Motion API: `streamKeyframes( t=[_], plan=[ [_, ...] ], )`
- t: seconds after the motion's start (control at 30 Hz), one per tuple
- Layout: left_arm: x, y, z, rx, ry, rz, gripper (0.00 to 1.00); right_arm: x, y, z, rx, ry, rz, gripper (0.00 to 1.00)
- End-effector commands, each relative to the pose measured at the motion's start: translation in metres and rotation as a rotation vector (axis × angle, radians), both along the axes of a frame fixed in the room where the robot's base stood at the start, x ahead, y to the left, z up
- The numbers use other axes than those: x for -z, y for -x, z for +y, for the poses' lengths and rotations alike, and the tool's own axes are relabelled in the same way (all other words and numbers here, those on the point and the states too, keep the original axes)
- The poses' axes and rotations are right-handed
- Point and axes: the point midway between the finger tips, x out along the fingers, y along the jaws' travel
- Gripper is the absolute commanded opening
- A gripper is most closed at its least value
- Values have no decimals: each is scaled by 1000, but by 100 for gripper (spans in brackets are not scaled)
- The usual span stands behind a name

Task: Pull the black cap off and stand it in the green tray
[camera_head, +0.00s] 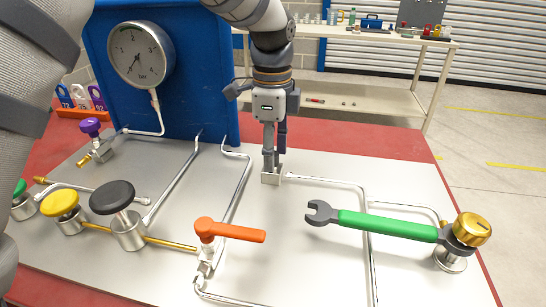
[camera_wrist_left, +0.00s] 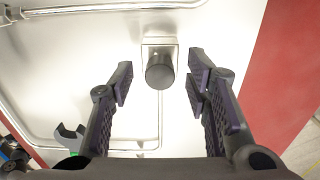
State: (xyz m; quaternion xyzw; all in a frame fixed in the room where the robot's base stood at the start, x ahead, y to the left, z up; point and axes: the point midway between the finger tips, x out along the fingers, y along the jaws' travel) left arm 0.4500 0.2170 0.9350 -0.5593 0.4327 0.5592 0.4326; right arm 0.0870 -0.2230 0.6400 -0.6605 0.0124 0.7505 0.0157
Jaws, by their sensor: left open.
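The black cap (camera_wrist_left: 160,71) sits on a square silver fitting (camera_wrist_left: 151,45) in the left wrist view. My left gripper (camera_head: 275,160) is open and points down over this fitting in the head view. In the left wrist view its two fingers (camera_wrist_left: 160,80) stand on either side of the cap, with a gap on both sides. The cap is hard to tell apart from the fingers in the head view. No green tray shows in either view. My right gripper is not in view.
A green-handled wrench (camera_head: 385,225) sits at a brass knob (camera_head: 472,229). An orange lever (camera_head: 230,231), black knob (camera_head: 112,197) and yellow knob (camera_head: 61,203) stand on the panel. A blue board (camera_head: 188,70) with a gauge (camera_head: 141,55) rises behind. Metal pipes cross the plate.

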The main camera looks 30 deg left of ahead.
Motion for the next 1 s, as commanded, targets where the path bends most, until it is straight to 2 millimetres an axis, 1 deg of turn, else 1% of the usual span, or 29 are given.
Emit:
streamKeyframes(
  t=[0.37, 0.4, 0.57, 0.6, 0.8, 1.0],
  plan=[
    [0, 0, 0, 0, 0, -1, 44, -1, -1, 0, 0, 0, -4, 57],
    [0, 0, 0, 0, 0, 0, 39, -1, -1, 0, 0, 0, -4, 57],
    [0, 0, 0, 0, 0, 0, 3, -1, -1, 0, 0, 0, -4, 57],
    [0, 0, 0, 0, 0, 0, 0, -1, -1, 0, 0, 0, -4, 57],
    [-1, 0, 0, 0, 0, -1, 0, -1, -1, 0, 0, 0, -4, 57],
    [-9, 0, 0, 0, 0, -1, 0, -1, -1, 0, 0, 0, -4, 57]
  ],
)
